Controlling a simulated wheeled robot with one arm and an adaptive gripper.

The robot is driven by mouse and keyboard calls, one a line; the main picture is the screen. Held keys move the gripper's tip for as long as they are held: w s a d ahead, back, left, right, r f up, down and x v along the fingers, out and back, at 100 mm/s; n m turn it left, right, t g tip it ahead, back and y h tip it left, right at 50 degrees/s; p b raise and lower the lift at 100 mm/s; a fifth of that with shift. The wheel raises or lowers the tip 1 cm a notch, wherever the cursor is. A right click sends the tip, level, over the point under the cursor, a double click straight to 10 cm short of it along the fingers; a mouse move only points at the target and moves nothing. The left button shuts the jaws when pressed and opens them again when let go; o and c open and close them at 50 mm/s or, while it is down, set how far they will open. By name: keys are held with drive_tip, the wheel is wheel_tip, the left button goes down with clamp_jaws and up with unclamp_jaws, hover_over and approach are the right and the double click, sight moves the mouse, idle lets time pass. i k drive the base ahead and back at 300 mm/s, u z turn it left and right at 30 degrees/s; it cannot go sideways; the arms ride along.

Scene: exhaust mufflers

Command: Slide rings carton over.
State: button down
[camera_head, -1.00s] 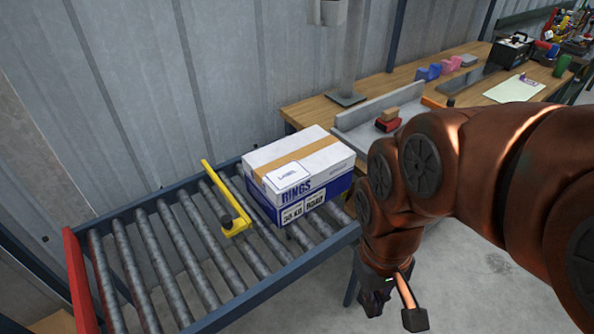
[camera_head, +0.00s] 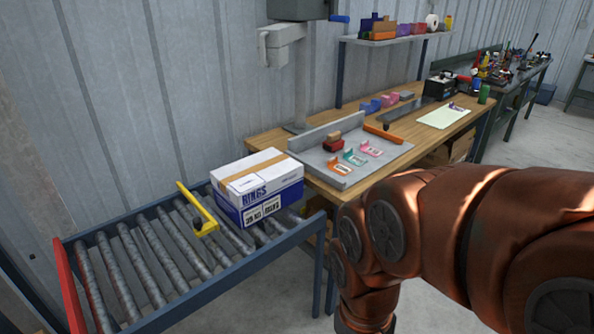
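The rings carton (camera_head: 257,187) is a closed white and blue box with tan tape, a label on top and "RINGS" printed on its front. It sits upright on the right end of the roller conveyor (camera_head: 186,301), against the wooden workbench end. A yellow stop bar (camera_head: 200,209) with a black knob lies across the rollers just left of the carton. My copper-coloured arm enters from the right, and its lower end hangs right of the conveyor. My gripper is below the picture's edge. The arm appears apart from the carton.
The workbench (camera_head: 311,182) carries a grey tray (camera_head: 379,161) with a red item and several coloured tags. A red end bar (camera_head: 68,286) closes the conveyor's left end. The rollers left of the yellow bar are clear. A grey wall stands behind.

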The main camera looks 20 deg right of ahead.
sight(250, 191)
drive_tip(key=u, duration=0.65)
drive_tip(key=k, duration=0.15)
drive_tip(key=z, duration=1.45)
drive_tip(key=i, duration=1.45)
drive_tip(key=u, duration=1.15)
drive_tip(key=i, duration=0.5)
drive_tip(key=u, duration=0.55)
